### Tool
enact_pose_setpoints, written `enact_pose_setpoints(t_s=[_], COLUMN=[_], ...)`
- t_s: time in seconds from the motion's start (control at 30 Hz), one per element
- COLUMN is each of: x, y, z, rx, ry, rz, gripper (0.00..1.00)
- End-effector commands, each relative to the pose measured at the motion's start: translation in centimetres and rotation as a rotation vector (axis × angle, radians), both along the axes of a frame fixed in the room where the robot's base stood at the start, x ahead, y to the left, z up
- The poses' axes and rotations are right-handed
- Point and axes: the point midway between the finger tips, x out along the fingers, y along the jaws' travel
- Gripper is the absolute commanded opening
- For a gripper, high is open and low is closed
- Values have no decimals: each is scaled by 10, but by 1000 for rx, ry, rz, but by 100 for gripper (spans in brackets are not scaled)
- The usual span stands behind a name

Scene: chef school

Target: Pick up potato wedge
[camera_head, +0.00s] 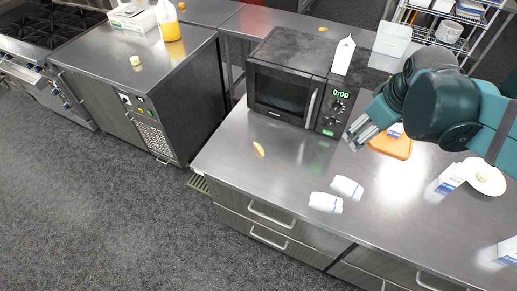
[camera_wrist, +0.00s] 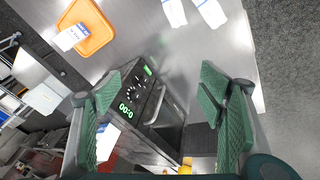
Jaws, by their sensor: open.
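A small yellow-tan potato wedge (camera_head: 259,149) lies on the steel counter in the head view, in front of the microwave's left part. My gripper (camera_head: 356,134) is above the counter, just right of the microwave's front corner and well to the right of the wedge. In the wrist view its two green-padded fingers (camera_wrist: 158,86) are spread apart with nothing held between them. I cannot make out the wedge in the wrist view; a finger may hide it.
A black microwave (camera_head: 285,88), also in the wrist view (camera_wrist: 150,112), carries a white carton (camera_head: 343,56). Two white rolled cloths (camera_head: 326,202) lie near the front edge. An orange board (camera_head: 391,146) and a plate (camera_head: 484,178) are at right. The counter around the wedge is clear.

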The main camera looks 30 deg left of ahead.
Motion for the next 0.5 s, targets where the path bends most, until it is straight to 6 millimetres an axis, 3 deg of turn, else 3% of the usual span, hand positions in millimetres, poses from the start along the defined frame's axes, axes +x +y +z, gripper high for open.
enact_pose_setpoints(t_s=[0.5], x=[42], y=[91], z=[-40], rx=[-115], ry=[60], rz=[374], gripper=[69])
